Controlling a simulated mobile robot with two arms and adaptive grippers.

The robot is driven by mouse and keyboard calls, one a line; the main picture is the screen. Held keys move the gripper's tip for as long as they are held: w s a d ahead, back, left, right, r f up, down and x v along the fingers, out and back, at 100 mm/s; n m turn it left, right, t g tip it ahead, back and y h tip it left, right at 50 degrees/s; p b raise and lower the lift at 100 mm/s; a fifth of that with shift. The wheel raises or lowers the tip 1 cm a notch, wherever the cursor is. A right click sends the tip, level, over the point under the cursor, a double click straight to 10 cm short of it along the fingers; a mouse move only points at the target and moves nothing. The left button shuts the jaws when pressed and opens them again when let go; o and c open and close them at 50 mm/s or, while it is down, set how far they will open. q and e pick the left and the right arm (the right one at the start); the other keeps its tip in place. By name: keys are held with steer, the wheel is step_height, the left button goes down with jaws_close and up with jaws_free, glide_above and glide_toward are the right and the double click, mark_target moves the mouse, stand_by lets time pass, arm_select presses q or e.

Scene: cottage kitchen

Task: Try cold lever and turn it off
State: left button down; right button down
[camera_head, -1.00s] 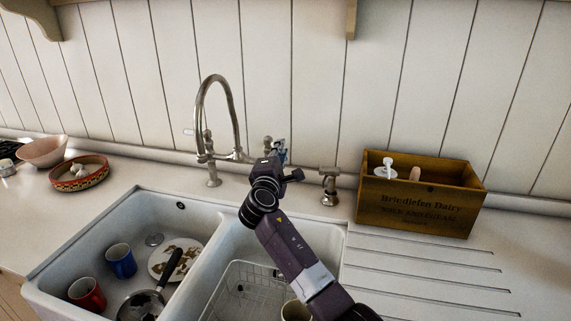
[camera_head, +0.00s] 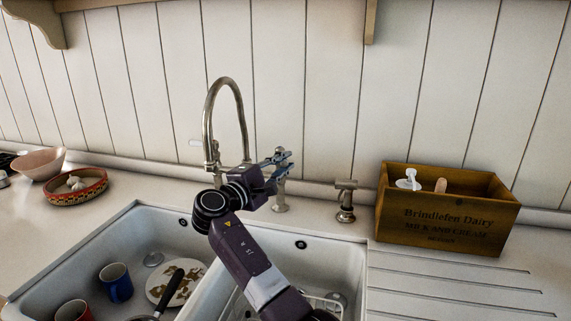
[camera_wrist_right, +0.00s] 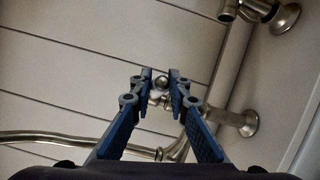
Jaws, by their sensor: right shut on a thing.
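The metal mixer tap (camera_head: 241,110) with a tall curved spout stands behind the double sink. My right gripper (camera_head: 281,158), with blue fingers, is at the right side of the tap, at the cold lever. In the right wrist view the fingertips (camera_wrist_right: 161,82) are closed around the lever's small round metal end (camera_wrist_right: 161,83). The rest of the lever is mostly hidden by the fingers. The tap's pipe (camera_wrist_right: 70,138) runs behind the fingers in that view. I cannot make out any running water. My left gripper is not in view.
A small metal fixture (camera_head: 345,203) and a wooden crate (camera_head: 447,225) stand to the right. The left basin holds a blue mug (camera_head: 116,284), a red mug (camera_head: 72,312) and a plate (camera_head: 170,288). A patterned bowl (camera_head: 76,189) sits at the left.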

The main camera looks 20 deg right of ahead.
steer(key=c, duration=1.8)
jaws_free()
steer(key=shift+d+f, duration=0.1)
steer(key=shift+c, duration=0.2)
steer(key=v, duration=1.2)
